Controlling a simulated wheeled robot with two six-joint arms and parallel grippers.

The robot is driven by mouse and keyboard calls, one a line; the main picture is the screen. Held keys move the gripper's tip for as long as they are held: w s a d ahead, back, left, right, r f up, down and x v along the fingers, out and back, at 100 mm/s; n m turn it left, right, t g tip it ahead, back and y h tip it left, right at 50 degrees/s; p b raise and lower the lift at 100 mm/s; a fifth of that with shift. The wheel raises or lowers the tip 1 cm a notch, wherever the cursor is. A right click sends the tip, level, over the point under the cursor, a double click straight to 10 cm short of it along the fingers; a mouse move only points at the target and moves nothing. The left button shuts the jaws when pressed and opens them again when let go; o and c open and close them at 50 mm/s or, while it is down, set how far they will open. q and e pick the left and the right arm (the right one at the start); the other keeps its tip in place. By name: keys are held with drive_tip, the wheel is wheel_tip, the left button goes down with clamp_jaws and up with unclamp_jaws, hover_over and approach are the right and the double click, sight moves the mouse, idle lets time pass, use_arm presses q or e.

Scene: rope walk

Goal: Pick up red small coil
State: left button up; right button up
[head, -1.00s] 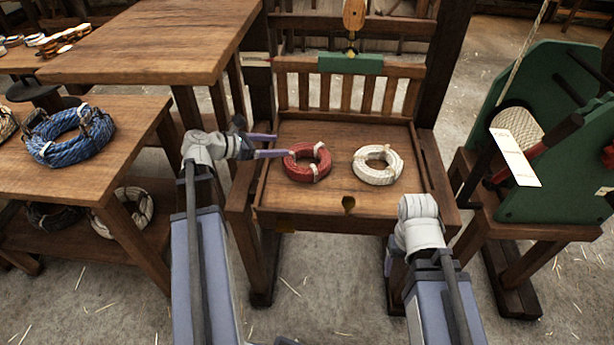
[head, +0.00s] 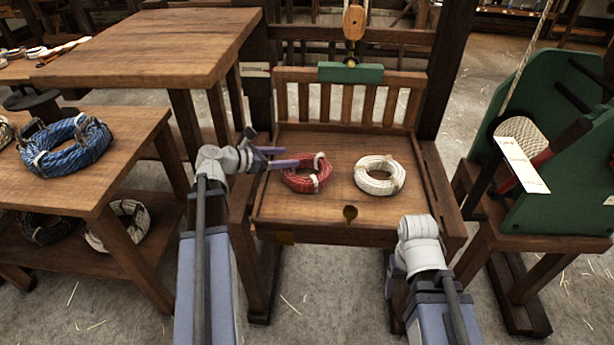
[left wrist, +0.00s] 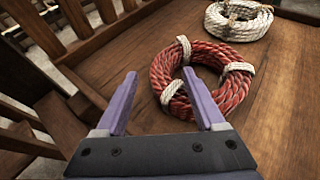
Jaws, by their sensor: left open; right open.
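The red small coil (head: 306,180) lies flat on the wooden tray seat, bound with white ties. It also shows in the left wrist view (left wrist: 236,92). My left gripper (head: 283,158) is open, with its purple fingers at the coil's left side. In the left wrist view, one finger of my left gripper (left wrist: 160,90) overlaps the near part of the coil and the other is outside it. Nothing is held between them. I cannot tell whether that finger touches the coil. My right arm is at the lower right, but its fingers do not show.
A white coil (head: 380,176) lies just right of the red one on the same tray (head: 330,214), which has raised wooden edges and a slatted back. A blue coil (head: 66,146) rests on the left table (head: 125,125). A green-sided stand (head: 570,150) is at the right.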

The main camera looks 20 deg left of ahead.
use_arm(q)
drive_tip(key=shift+x, duration=1.2)
drive_tip(key=shift+c, duration=0.3)
clamp_jaws()
